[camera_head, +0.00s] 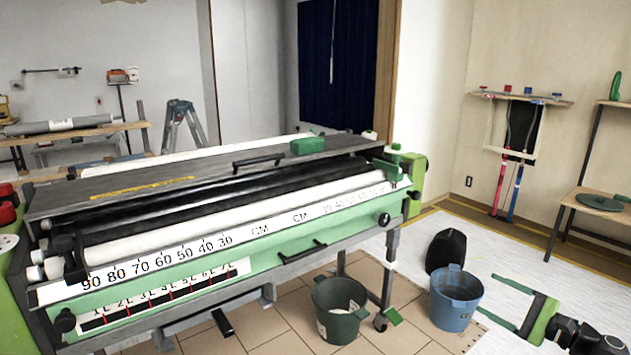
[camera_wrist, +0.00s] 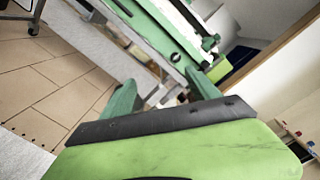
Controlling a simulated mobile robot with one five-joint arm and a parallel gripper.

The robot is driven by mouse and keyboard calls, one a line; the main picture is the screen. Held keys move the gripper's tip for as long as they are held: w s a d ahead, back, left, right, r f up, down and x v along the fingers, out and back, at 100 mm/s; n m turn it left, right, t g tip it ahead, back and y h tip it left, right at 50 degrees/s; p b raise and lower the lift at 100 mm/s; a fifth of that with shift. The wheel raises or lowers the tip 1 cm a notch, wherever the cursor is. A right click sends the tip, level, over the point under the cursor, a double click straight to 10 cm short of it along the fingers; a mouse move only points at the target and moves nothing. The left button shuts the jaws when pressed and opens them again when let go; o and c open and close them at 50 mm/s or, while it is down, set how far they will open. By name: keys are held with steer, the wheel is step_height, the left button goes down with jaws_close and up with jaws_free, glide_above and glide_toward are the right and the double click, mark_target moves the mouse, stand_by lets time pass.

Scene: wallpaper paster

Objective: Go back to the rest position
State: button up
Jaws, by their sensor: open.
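My gripper (camera_head: 488,294) is at the lower right in the head view, above the pale floor sheet and right of the blue bucket. Its two green fingers point left and stand apart with nothing between them. In the wrist view the open fingers (camera_wrist: 160,77) show beyond a black bar and a light green body part, with the wallpaper machine in the background. No rest position marker shows in either view.
The green and grey wallpaper pasting machine (camera_head: 270,262) fills the left and middle. A green bucket (camera_head: 340,322), a blue bucket (camera_head: 456,308) and a black rounded object (camera_head: 446,251) stand on the floor. A wooden shelf unit (camera_head: 590,209) is at the right.

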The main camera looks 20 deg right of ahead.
steer(key=w+a+f+n+g+y, duration=0.2)
steer(key=w+a+n+g+y, duration=0.15)
steer(key=w+a, duration=0.9)
steer(key=w+a+f+n+g+y, duration=0.1)
steer(key=w+a+n+g+y, duration=0.25)
steer(key=w+a, duration=0.9)
steer(key=s+a+f+n+g, duration=0.1)
steer(key=a+f+n+g, duration=0.15)
steer(key=a, duration=0.65)
steer(key=s+a+f+n+g, duration=0.1)
steer(key=a+f+g, duration=0.15)
steer(key=a, duration=0.55)
steer(key=s+a+f+n+g+h, duration=0.3)
steer(key=a+f+n+h, duration=0.1)
steer(key=a+f, duration=0.35)
steer(key=s+a+f+n+g+h, duration=0.2)
steer(key=s+a+f+n+h, duration=0.15)
steer(key=a+f, duration=0.35)
steer(key=d+n+h, duration=0.4)
steer(key=d+h, duration=0.1)
steer(key=d, duration=0.3)
step_height(320, 180, up, 38)
steer(key=p, duration=3.8)
steer(key=shift+w+a+f+p, duration=0.15)
steer(key=shift+w+a+p, duration=0.15)
steer(key=shift+p, duration=0.1)
steer(key=shift+c, duration=0.3)
